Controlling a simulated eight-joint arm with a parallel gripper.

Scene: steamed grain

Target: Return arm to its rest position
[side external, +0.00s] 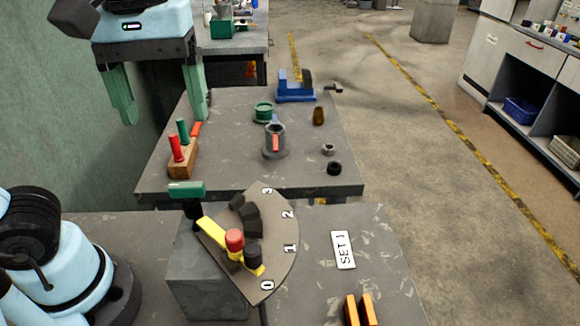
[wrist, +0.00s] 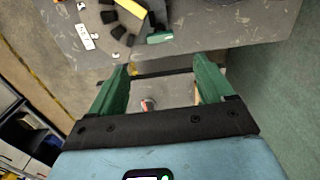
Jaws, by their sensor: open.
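My gripper (side external: 163,118) hangs at the upper left in the side external view, above the left side of the far grey table (side external: 225,140). Its two green fingers are wide apart with nothing between them. In the wrist view my gripper (wrist: 160,70) also shows open and apart from every object. A grey dial plate (side external: 280,225) marked 0 to 3 stands on a grey block (side external: 205,285). Its yellow lever (side external: 213,232), with a red knob (side external: 235,239), has its outer end between the 0 and 1 marks. A "SET 1" card (side external: 343,250) lies to its right.
A wooden block with red and green pegs (side external: 183,160) stands on the far table's left. A grey cup-like part (side external: 275,142), a green ring (side external: 263,112) and a blue fixture (side external: 295,90) stand further right. A green wall (side external: 70,130) is at left.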

